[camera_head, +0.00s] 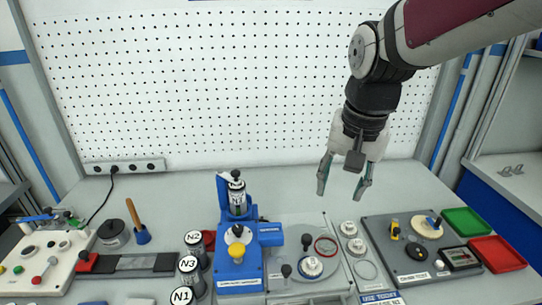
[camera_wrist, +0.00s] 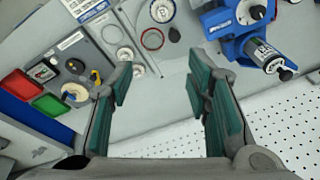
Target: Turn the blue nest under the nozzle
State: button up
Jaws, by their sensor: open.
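A grey turntable plate (camera_head: 335,282) lies right of a blue dispenser (camera_head: 240,280). A blue-rimmed nest (camera_head: 310,267) with a pale disc in it sits near the plate's front, apart from the dispenser. A red-ringed nest (camera_head: 325,246) lies behind it to the right and also shows in the wrist view (camera_wrist: 152,39). A black-and-white labelled nozzle cartridge (camera_head: 237,197) stands upright in the dispenser; it also shows in the wrist view (camera_wrist: 268,57). My gripper (camera_head: 342,192) is open and empty, pointing down, above and behind the plate. The nozzle's tip is hard to make out.
Cartridges N2, N3 and N1 (camera_head: 182,296) stand left of the dispenser. A grey board (camera_head: 410,270), green tray (camera_head: 467,221) and red tray (camera_head: 497,253) lie right.

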aim_at(307, 237)
jog(key=w+a+f+m+g, duration=0.2)
jog(key=w+a+f+m, duration=0.15)
jog(key=w+f, duration=0.6)
jog(key=f, duration=0.4)
jog(key=f+p, duration=0.1)
jog(key=f, duration=0.4)
jog(key=d+f+p, duration=0.1)
jog(key=f, duration=0.4)
jog(key=shift+s, duration=0.2)
grip_shut()
